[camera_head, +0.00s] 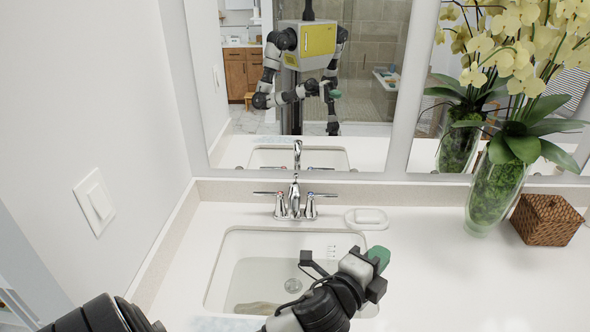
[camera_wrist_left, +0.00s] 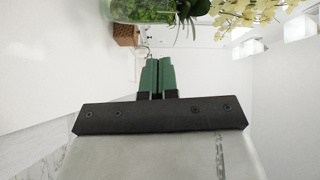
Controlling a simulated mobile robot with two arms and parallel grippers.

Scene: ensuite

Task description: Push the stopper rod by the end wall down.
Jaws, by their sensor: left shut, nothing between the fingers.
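The chrome faucet (camera_head: 294,200) stands upright at the back of the sink, with a lever handle on each side. It is near the left wall (camera_head: 95,110). A thin upright chrome piece shows at the faucet's middle, and I cannot tell the stopper rod apart from the spout and its mirror reflection. My right gripper is not directly in view.
A soap dish (camera_head: 367,218) sits right of the faucet. A glass vase (camera_head: 495,192) with yellow orchids and a woven box (camera_head: 546,219) stand further right. The mirror (camera_head: 240,110) rises behind the counter. The counter (camera_head: 450,290) at front right is clear.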

